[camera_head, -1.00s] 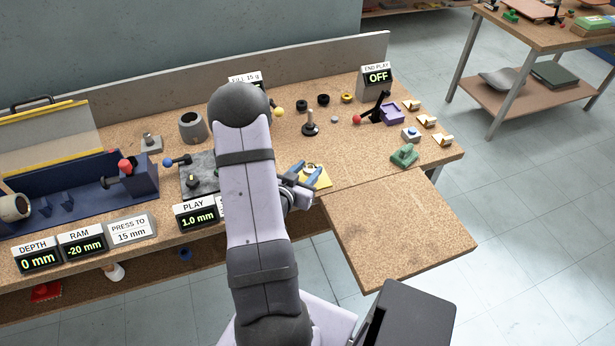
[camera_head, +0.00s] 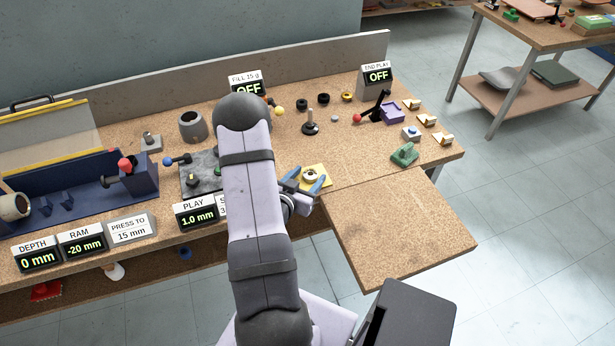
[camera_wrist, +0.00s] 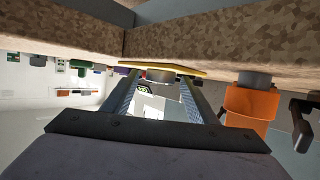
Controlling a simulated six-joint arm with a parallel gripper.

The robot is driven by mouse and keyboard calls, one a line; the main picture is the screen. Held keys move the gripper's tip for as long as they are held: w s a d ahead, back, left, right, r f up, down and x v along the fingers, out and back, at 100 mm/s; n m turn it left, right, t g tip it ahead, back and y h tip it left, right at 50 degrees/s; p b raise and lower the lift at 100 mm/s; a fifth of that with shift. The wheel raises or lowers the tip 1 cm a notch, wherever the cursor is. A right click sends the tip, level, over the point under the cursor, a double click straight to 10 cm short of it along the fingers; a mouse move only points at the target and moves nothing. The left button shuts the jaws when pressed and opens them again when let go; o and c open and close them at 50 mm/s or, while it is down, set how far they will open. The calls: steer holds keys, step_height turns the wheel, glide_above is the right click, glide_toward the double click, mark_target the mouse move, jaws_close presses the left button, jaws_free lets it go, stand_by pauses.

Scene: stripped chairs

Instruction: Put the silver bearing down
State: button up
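The silver bearing (camera_head: 310,175) is a small ring on the yellow square pad (camera_head: 323,170) near the front edge of the bench. In the wrist view the bearing (camera_wrist: 160,76) sits against the yellow pad (camera_wrist: 165,67). My gripper (camera_head: 307,181) is at the pad, with its blue fingers on either side of the bearing. In the wrist view my gripper (camera_wrist: 162,83) shows a gap between each finger and the bearing, so it looks open around it. My arm hides the bench to the left of the pad.
A dark stone block (camera_head: 196,176) with a knob lies left of my arm, behind the PLAY display (camera_head: 195,214). A green clamp-like part (camera_head: 404,154) and an upright post (camera_head: 310,124) stand on the bench. The lower board (camera_head: 400,230) at the right is bare.

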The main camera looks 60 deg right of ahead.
steer(key=shift+r, duration=0.15)
steer(key=shift+a, duration=0.1)
steer(key=p+v, duration=0.3)
steer(key=v, duration=0.9)
stand_by(0.4)
